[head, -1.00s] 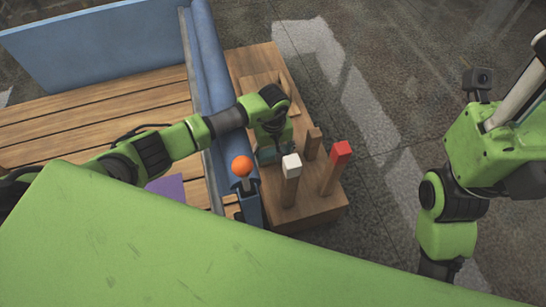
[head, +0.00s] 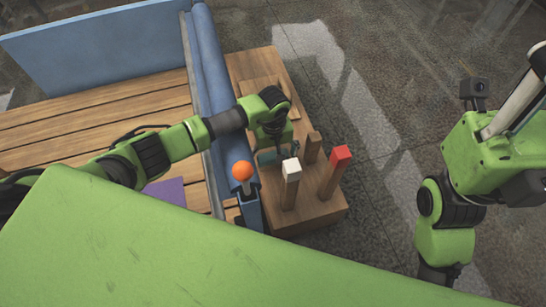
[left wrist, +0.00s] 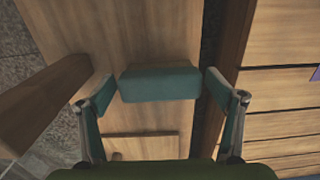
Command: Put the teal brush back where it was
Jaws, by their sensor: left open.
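The teal brush (left wrist: 160,84) shows in the left wrist view as a rounded teal block over a wooden surface. It lies between the two fingers of my left gripper, with a gap visible on each side. My left gripper (head: 273,151) is open, its teal-padded fingers spread around the brush. In the head view the gripper points down over the wooden stand (head: 315,215), and a small teal patch (head: 266,157) shows beneath it, partly hidden by the wrist. I cannot tell there whether it is brush or finger pad. My right gripper is out of view.
A white-topped post (head: 291,172), a red-topped post (head: 338,160) and a plain wooden post (head: 313,145) rise close to my left gripper. A purple sheet (head: 165,189) lies on the slatted deck (head: 100,115).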

